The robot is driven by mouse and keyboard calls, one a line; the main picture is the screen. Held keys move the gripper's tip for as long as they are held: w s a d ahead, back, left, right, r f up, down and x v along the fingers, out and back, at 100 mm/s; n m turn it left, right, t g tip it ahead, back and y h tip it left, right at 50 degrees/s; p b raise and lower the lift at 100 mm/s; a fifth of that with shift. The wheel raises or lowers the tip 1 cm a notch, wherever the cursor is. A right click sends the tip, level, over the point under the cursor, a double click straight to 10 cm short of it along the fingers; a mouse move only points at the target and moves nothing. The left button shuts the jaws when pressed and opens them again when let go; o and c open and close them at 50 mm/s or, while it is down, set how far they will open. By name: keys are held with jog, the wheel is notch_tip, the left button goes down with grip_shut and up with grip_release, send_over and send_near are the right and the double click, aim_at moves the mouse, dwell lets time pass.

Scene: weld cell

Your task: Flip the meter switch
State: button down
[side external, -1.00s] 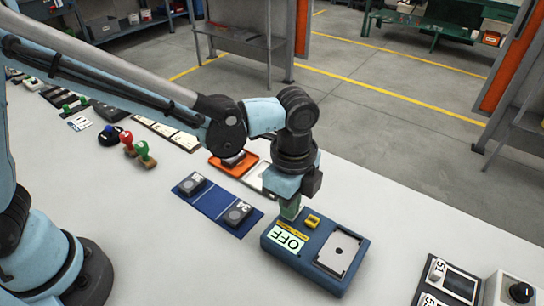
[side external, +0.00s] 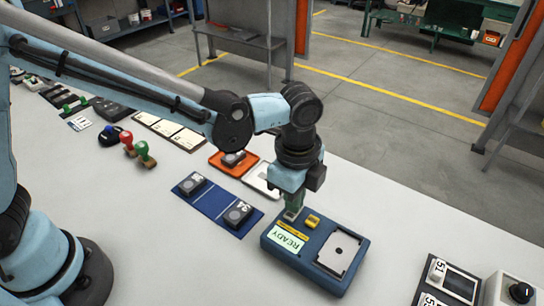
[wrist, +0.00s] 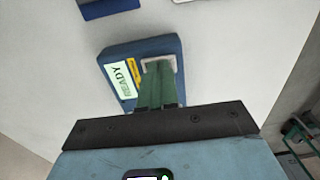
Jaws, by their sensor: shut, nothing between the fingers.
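The meter (side external: 315,249) is a blue box on the white table. Its display (side external: 288,242) reads READY, and a grey plate (side external: 343,254) fills its right part. A yellow block (side external: 312,221) sits near its back edge, and a yellow strip runs beside the display. My gripper (side external: 292,214) points down at the meter's back left corner, with its green fingers shut and empty. The wrist view shows the fingers (wrist: 158,84) over the meter (wrist: 172,47), beside the READY display (wrist: 123,80). The fingers hide the switch, so I cannot tell its position or whether they touch it.
A blue mat (side external: 214,212) with two dark numbered blocks lies left of the meter. An orange tray (side external: 227,170) and a pale tray (side external: 258,178) lie behind. Stamps with red and green handles stand further left. A box with a black knob (side external: 521,291) stands front right.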

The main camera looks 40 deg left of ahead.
aim_at(287, 217)
jog(key=shift+r, duration=0.1)
notch_tip(287, 217, up, 14)
jog(key=s, duration=0.2)
dwell(0.5)
jog(key=shift+a, duration=0.1)
